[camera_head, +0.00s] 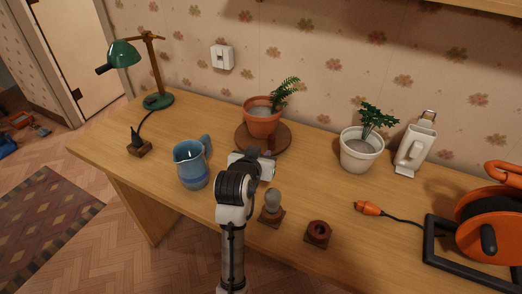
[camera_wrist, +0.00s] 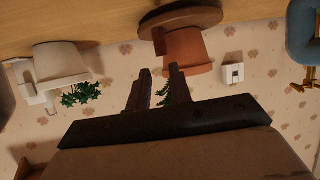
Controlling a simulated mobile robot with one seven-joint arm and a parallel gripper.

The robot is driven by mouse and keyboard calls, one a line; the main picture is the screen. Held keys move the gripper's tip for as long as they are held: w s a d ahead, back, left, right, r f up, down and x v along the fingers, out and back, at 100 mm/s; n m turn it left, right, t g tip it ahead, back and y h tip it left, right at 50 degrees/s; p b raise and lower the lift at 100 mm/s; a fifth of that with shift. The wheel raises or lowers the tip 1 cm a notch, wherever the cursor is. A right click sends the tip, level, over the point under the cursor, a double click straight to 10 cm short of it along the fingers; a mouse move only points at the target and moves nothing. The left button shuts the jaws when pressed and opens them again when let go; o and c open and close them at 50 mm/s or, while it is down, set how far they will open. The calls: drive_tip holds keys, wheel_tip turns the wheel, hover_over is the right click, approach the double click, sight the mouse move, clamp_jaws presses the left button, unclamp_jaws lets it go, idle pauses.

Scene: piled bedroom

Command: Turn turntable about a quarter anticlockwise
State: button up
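The turntable is a round brown wooden disc (camera_head: 244,143) on the desk, with a terracotta pot (camera_head: 262,121) holding a fern on it. A small dark peg (camera_head: 271,143) stands near its front right edge. In the upside-down wrist view the disc (camera_wrist: 190,17) is at the top, with the pot (camera_wrist: 187,50) below it. My gripper (camera_wrist: 160,72) is open, its two fingers apart with nothing seen between them. It is just in front of the turntable, close to the peg side. In the head view my wrist hides the fingertips, and I cannot tell whether they touch anything.
A blue mug (camera_head: 192,166) stands left of my arm. A stand with a grey knob (camera_head: 272,203) and a brown block with a ring (camera_head: 318,232) are at the front right. A white potted plant (camera_head: 361,152), green lamp (camera_head: 125,53) and orange cable reel (camera_head: 487,222) are farther off.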

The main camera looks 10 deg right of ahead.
drive_tip(key=w+g, duration=0.1)
drive_tip(key=w+a+f+b, duration=0.1)
drive_tip(key=w, duration=0.1)
drive_tip(key=shift+a+f+n+g, duration=0.15)
drive_tip(key=shift+n+g, duration=0.15)
drive_tip(key=shift+g, duration=0.1)
clamp_jaws()
drive_tip(key=w+a+r+n+g+b, duration=0.3)
drive_tip(key=w+a+r+g, duration=0.1)
drive_tip(key=a+r+g, duration=0.2)
drive_tip(key=p, duration=0.2)
approach(260, 140)
drive_tip(key=s+f, duration=0.2)
drive_tip(key=shift+s+a, duration=0.1)
drive_tip(key=shift+s, duration=0.2)
drive_tip(key=d, duration=0.2)
drive_tip(key=d+p, duration=0.1)
drive_tip(key=shift+d+f, duration=0.15)
drive_tip(key=shift+f, duration=0.15)
drive_tip(key=shift+d+f, duration=0.1)
drive_tip(key=shift+d, duration=0.4)
drive_tip(key=shift+d+t, duration=0.1)
drive_tip(key=shift+t, duration=0.2)
